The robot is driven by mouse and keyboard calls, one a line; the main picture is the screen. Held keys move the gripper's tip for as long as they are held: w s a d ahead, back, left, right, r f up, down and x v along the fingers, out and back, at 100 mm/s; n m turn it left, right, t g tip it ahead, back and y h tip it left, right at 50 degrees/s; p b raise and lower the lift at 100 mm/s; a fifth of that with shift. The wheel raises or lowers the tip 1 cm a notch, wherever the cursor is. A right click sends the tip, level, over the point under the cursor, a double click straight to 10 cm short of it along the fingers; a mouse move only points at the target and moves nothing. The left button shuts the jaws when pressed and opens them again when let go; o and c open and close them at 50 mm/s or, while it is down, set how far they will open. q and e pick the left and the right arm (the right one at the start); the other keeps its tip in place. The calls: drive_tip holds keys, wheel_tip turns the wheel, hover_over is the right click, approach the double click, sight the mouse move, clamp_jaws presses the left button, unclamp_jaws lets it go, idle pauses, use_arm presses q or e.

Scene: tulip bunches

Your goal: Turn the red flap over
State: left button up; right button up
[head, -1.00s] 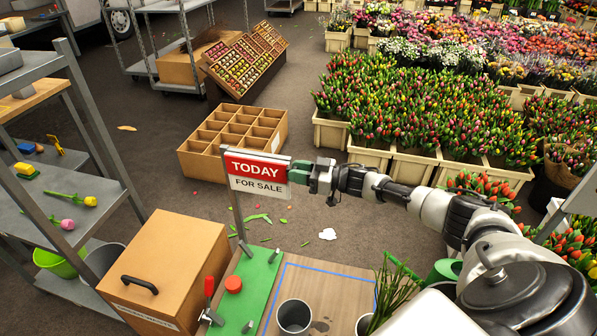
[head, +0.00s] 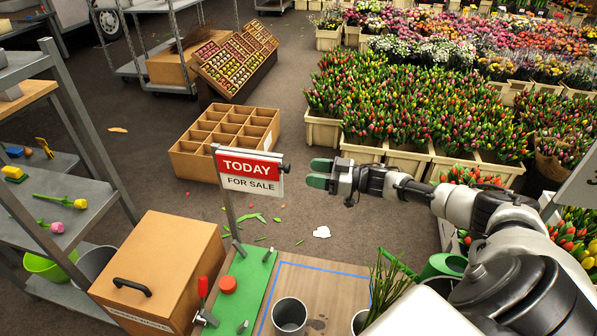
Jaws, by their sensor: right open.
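The red flap (head: 247,164) reads "TODAY" in white and forms the upper part of a sign. Below it is a white panel (head: 252,184) reading "FOR SALE". The sign is held on a grey post (head: 231,213) above the green board. A small dark knob (head: 285,168) sits at the sign's right edge. My right gripper (head: 319,173) has green fingertips and is open and empty, just right of the sign with a gap between them. My left gripper is not in view.
A metal cup (head: 290,316) stands on the wooden top.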

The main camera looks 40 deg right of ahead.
drive_tip(key=v, duration=0.4)
idle(0.5)
